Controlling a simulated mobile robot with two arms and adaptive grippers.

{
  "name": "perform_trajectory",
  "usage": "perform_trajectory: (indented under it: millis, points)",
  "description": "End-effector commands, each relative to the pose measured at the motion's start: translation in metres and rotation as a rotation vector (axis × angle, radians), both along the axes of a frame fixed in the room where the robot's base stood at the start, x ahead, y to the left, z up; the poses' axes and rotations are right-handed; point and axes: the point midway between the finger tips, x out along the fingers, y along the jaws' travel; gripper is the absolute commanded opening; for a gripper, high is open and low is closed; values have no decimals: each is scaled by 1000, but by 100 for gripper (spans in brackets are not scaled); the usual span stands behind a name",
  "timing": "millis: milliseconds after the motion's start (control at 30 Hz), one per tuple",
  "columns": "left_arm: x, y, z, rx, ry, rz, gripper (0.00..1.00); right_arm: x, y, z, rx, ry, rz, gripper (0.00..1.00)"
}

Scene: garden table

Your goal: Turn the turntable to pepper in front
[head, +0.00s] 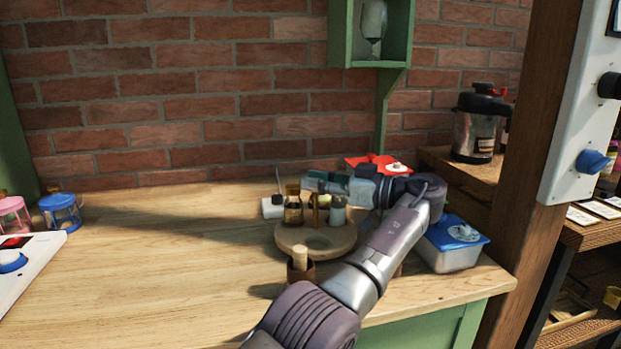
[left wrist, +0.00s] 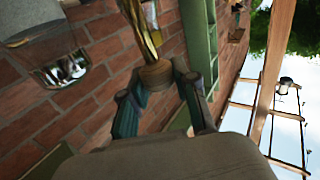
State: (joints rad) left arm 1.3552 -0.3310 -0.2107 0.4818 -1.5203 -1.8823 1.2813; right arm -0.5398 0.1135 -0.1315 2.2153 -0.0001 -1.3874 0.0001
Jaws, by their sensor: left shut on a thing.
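The round wooden turntable (head: 290,240) stands on the table in the head view. A dark amber bottle (head: 293,212) stands on its left side and a pale grey-capped jar (head: 338,214) on its right side. Between them is a brass-coloured upright post (head: 320,205). The front part of the disc is bare. I cannot tell which container is the pepper. My left gripper (head: 314,183) reaches over the turntable from the right. In the left wrist view my left gripper (left wrist: 158,85) is shut on the brass post (left wrist: 143,30), at its wooden knob. My right gripper is out of view.
A dark brown cup with a wooden piece (head: 300,262) stands just in front of the turntable. A white container (head: 272,207) is behind left. A blue-lidded box (head: 452,242) is at right, and a red item (head: 372,162) is behind. The table's left middle is clear.

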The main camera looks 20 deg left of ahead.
Motion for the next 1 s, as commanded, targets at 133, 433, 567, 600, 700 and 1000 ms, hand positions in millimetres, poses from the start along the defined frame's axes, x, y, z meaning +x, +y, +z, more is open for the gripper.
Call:
perform_trajectory:
  millis: [133,433,567,600,700,1000]
  points:
    - [-2,-4,3,4,-7,0,0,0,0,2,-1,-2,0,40]
    - [-3,-4,3,2,-7,3,0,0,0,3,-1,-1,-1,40]
    - [-3,-4,3,2,-7,4,0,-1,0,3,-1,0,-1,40]
    - [-3,-4,3,2,-7,4,36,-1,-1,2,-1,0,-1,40]
    - [-3,-4,2,2,-6,5,52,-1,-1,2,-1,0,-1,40]
    - [-4,-4,1,0,-3,7,56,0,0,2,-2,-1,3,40]
